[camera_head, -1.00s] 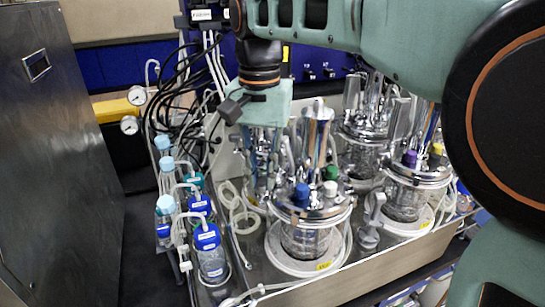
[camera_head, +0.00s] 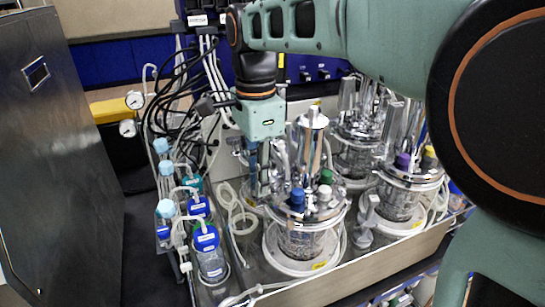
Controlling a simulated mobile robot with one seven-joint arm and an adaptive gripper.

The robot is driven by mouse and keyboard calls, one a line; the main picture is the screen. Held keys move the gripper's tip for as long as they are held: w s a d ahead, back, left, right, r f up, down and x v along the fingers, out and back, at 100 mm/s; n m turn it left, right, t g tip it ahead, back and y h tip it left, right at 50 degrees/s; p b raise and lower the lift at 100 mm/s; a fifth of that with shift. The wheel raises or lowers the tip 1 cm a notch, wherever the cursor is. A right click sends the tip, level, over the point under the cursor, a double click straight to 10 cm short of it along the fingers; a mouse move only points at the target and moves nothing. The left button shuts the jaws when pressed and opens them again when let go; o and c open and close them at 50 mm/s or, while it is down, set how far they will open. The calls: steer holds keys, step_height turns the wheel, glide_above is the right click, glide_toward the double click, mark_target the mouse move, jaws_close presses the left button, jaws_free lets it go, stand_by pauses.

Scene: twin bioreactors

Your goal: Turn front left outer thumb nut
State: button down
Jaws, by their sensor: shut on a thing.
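The front left bioreactor (camera_head: 305,240) is a glass vessel with a shiny metal lid, standing in a white round base. Its lid carries a tall metal column and blue, green and white caps. My gripper (camera_head: 258,188) points straight down at the left edge of this lid, its fingers left of the blue cap. The fingers are shut on the front left outer thumb nut at the lid's rim. The nut itself is too small and too covered by the fingers and nearby metal tubes to make out.
A second bioreactor (camera_head: 402,205) stands to the right, with another vessel behind. Blue-capped bottles (camera_head: 208,250) with tubing stand to the left. Coiled clear hoses (camera_head: 238,215) lie between bottles and reactor. Black cables hang behind my wrist. A dark metal cabinet (camera_head: 55,170) is at far left.

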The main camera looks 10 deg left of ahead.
steer(key=shift+m, duration=1.3)
steer(key=c, duration=1.9)
jaws_free()
step_height(320, 180, up, 12)
steer(key=shift+r, duration=0.1)
